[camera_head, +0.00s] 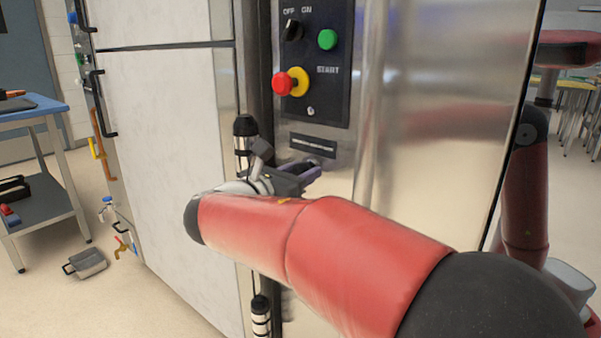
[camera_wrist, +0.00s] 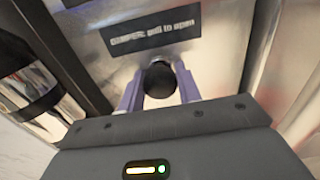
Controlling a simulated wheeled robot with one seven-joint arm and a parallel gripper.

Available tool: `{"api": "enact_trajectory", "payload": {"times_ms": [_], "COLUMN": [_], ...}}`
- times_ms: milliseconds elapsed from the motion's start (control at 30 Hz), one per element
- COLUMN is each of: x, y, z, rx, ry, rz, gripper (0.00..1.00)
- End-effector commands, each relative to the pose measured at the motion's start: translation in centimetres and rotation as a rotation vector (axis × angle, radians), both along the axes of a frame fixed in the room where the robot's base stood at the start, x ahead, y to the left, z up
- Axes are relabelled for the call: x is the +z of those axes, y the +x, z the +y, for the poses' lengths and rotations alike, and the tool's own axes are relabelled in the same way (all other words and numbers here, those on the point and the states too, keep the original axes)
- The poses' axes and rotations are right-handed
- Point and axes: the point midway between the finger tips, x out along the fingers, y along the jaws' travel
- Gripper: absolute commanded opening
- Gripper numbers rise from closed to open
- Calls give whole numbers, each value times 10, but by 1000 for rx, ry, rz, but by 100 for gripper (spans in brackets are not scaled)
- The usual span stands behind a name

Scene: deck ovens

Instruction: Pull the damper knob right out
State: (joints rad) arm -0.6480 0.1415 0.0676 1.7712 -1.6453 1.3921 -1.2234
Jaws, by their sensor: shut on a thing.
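The black round damper knob (camera_wrist: 160,80) shows in the wrist view, in front of a steel panel, below a dark label reading "DAMPER: pull to open" (camera_wrist: 155,32). My gripper (camera_wrist: 160,88) has its two purple fingers on either side of the knob and is shut on it. How far the knob stands out from the panel I cannot tell. In the head view my gripper (camera_head: 312,172) is at the panel below the label (camera_head: 312,144). My own gripper and arm hide the knob there.
Above the label is a black control panel (camera_head: 318,100) with a red emergency button (camera_head: 283,84), a green button (camera_head: 327,40) and a switch (camera_head: 292,30). A black cylindrical fitting (camera_head: 244,127) stands close left of my gripper. A blue-topped cart (camera_head: 40,112) stands far left.

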Motion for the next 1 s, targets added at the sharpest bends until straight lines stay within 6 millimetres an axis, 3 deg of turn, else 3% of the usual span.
{"api": "enact_trajectory", "payload": {"times_ms": [167,500,800,833,1000], "x": [0,1,-1,-1,-1], "y": [-2,-41,-44,-44,-43], "z": [2,33,35,35,34], "rx": [1,2,3,3,2], "ry": [0,-1,0,0,0], "rz": [0,2,2,2,1], "gripper": [0,0,0,37,56]}}
